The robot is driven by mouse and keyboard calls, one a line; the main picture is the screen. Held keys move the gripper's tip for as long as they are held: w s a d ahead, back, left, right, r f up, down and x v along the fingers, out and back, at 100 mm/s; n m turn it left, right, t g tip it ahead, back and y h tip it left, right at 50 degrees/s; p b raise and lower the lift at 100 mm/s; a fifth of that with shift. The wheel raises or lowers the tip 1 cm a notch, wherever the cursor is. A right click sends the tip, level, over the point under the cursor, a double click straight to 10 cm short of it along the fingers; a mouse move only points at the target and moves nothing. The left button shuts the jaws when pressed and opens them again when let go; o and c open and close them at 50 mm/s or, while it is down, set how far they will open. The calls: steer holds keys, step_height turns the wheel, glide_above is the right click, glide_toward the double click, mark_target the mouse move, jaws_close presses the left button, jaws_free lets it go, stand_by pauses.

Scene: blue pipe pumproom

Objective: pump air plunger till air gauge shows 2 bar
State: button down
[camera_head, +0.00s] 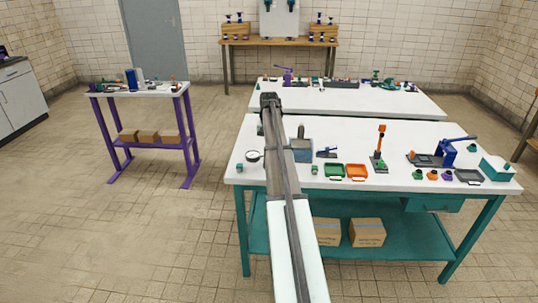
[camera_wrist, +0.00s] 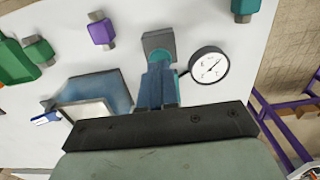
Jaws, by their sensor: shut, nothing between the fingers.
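The air gauge (camera_wrist: 208,65) is a round white dial with a dark rim, close right of my gripper in the wrist view. Its thin needle points up and right, and the numbers are too small to read. It also shows in the head view (camera_head: 253,156), left of my arm. A teal pump body with a grey end block (camera_wrist: 158,42) sits beside the gauge. The plunger is not clearly seen; my gripper and arm cover that area. My gripper (camera_wrist: 156,90) is shut and empty, over the pump body. Whether it touches the pump, I cannot tell.
A blue-grey open box (camera_head: 301,152) stands close right of the pump. Green (camera_head: 333,171) and orange (camera_head: 356,171) trays, an orange-handled lever (camera_head: 380,145) and a blue press (camera_head: 450,152) are farther right. A purple-legged table (camera_head: 150,92) stands left across open floor.

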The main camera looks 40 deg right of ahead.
steer(key=shift+f, duration=0.9)
stand_by(7.1)
